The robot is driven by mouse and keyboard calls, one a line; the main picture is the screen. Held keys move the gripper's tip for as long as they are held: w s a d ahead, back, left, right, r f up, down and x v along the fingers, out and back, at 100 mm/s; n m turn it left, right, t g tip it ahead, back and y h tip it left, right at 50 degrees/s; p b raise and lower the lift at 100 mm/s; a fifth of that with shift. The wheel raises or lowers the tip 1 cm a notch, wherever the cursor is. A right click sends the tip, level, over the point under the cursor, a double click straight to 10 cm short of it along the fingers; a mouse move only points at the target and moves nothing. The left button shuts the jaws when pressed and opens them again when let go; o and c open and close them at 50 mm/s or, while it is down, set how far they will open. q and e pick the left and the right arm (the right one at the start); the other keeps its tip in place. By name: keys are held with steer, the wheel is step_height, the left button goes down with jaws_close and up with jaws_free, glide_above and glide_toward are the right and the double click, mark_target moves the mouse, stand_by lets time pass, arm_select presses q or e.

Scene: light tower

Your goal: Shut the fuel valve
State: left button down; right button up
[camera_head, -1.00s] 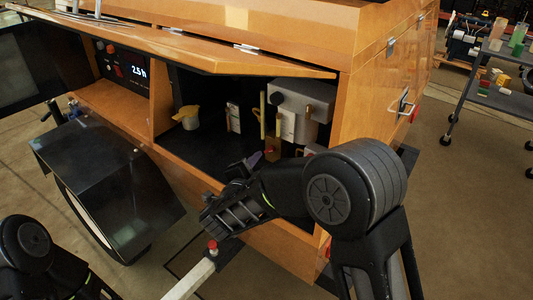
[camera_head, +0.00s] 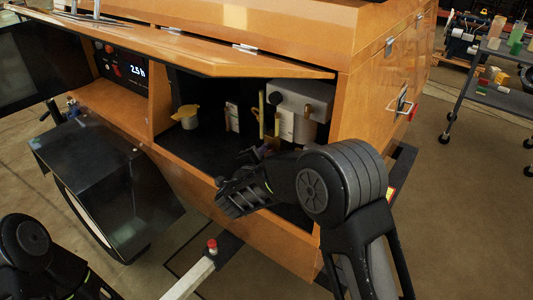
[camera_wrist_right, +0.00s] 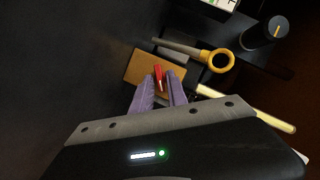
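In the right wrist view a small red lever (camera_wrist_right: 158,76) sits on a brass-coloured block (camera_wrist_right: 145,68); it looks like the fuel valve. My right gripper (camera_wrist_right: 162,88) has its two purple fingers apart, one on each side of the lever's near end. I cannot tell whether they touch it. In the head view the right gripper (camera_head: 262,150) reaches into the open orange cabinet (camera_head: 330,185), and my arm and gripper hide most of the valve. My left arm shows at the lower left; its gripper is not visible.
Close to the valve are a yellow ring handle (camera_wrist_right: 220,60), a black knob (camera_wrist_right: 265,32) and a pale yellow rod (camera_wrist_right: 270,120). A yellow-topped container (camera_head: 186,114) stands further left inside. The raised orange door (camera_head: 200,50) hangs above. A cart (camera_head: 500,98) stands at right.

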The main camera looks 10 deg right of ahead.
jaws_close()
steer(key=shift+r+n+p, duration=0.25)
steer(key=shift+n+p, duration=0.05)
steer(key=shift+p, duration=0.55)
steer(key=n+g+p, duration=0.1)
steer(key=p, duration=0.2)
steer(key=n+g+p, duration=0.1)
steer(key=p, duration=0.2)
steer(key=n+h+p, duration=0.1)
steer(key=n+p, duration=0.1)
steer(key=p, duration=0.1)
steer(key=shift+w+a+r+g, duration=0.2)
steer(key=shift+r+g, duration=0.1)
steer(key=shift+g, duration=0.1)
steer(key=shift+f+n+g+h+p, duration=0.1)
steer(key=shift+n+g+h+p, duration=0.25)
steer(key=shift+n+p, duration=0.35)
steer(key=shift+w+a+f+n+g+h+p, duration=0.15)
steer(key=shift+n+g+h+p, duration=0.15)
steer(key=shift+n+p, duration=0.4)
